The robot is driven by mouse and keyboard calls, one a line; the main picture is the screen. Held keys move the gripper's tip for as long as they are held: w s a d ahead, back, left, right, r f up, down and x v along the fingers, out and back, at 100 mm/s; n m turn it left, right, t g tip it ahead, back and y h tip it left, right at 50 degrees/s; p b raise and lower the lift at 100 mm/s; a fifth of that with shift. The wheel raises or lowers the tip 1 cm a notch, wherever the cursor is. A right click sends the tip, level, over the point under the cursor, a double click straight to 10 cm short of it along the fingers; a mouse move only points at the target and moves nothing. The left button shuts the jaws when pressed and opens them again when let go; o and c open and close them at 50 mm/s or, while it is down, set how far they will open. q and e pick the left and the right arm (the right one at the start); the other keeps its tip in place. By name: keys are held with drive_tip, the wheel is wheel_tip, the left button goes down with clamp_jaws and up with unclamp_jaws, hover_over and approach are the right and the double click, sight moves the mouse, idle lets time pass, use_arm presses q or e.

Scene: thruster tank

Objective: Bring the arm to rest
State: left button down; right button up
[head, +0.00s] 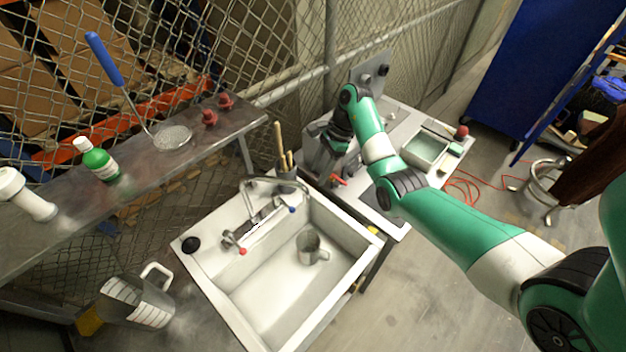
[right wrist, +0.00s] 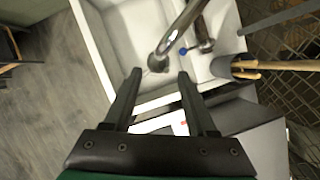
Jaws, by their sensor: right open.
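My right arm (head: 465,225), green and white, reaches from the lower right over the small side table. Its gripper (head: 322,165) hangs at the table's near left, beyond the sink's far right corner. In the right wrist view the two dark fingers of the gripper (right wrist: 160,77) stand apart with nothing between them. The sink's faucet (right wrist: 180,25) and rim lie beyond the fingertips. My left arm and gripper do not show.
The white sink (head: 237,300) holds a grey mug (head: 311,248). Wooden-handled tools stand in a holder (head: 287,178) near the gripper. A metal jug (head: 135,300) stands left of the sink. A shelf (head: 130,180) carries a green bottle (head: 100,164). A wire fence runs behind.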

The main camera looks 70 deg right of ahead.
drive_tip(key=shift+d+r, duration=0.1)
drive_tip(key=shift+r, duration=0.2)
idle(0.4)
